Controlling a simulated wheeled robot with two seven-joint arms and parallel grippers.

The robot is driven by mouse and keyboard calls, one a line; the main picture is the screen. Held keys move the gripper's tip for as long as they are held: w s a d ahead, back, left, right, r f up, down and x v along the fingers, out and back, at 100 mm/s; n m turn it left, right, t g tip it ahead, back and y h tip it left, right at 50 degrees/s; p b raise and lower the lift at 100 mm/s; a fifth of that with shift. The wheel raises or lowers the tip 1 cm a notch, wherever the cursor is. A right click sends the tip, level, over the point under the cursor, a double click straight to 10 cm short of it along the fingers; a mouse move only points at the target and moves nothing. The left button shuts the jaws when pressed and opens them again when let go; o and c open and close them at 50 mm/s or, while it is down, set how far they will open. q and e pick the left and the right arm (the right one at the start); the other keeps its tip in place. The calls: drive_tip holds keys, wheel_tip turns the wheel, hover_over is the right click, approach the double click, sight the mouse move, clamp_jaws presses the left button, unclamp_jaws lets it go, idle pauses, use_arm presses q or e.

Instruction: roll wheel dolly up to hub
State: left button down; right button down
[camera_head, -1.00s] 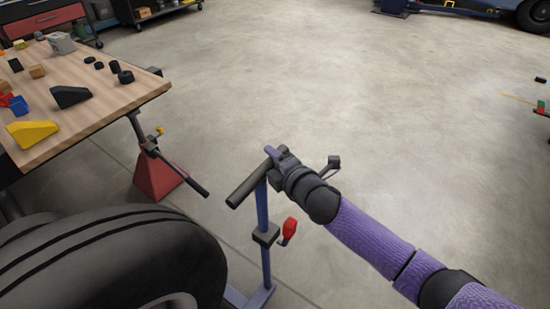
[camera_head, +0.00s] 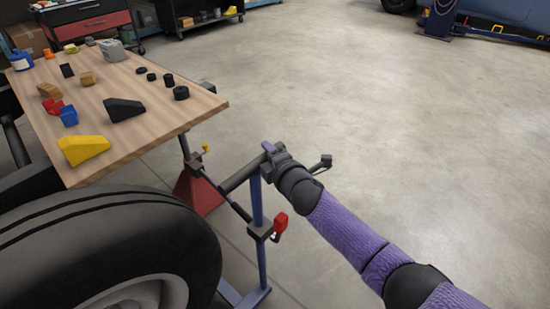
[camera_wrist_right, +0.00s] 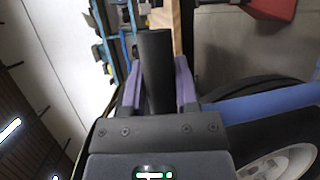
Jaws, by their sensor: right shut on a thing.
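The wheel dolly (camera_head: 258,250) is a blue frame with a post, a black handle bar and a red knob (camera_head: 281,222). A large black tire (camera_head: 110,235) with a grey rim sits at its left, at the lower left of the head view. My right gripper (camera_head: 268,160) is shut on the dolly's dark handle bar (camera_head: 238,178). In the right wrist view the handle (camera_wrist_right: 156,75) lies between the two purple fingers of the gripper (camera_wrist_right: 157,85). No hub can be made out. My left gripper is out of view.
A wooden table (camera_head: 140,75) with several blocks and a yellow wedge (camera_head: 83,149) stands at left. A red jack stand (camera_head: 199,192) is close to the dolly, beyond it. A dark axle-like part (camera_head: 45,180) shows behind the tire. Open concrete floor lies to the right.

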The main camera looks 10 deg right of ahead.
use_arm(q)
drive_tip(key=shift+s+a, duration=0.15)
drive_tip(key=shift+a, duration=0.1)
use_arm(e)
drive_tip(key=shift+w+a+r, duration=0.1)
drive_tip(key=shift+w+a, duration=0.35)
drive_tip(key=shift+w, duration=0.05)
drive_tip(key=c, duration=0.6)
unclamp_jaws()
drive_tip(key=shift+w+a, duration=0.1)
drive_tip(key=shift+o, duration=1.2)
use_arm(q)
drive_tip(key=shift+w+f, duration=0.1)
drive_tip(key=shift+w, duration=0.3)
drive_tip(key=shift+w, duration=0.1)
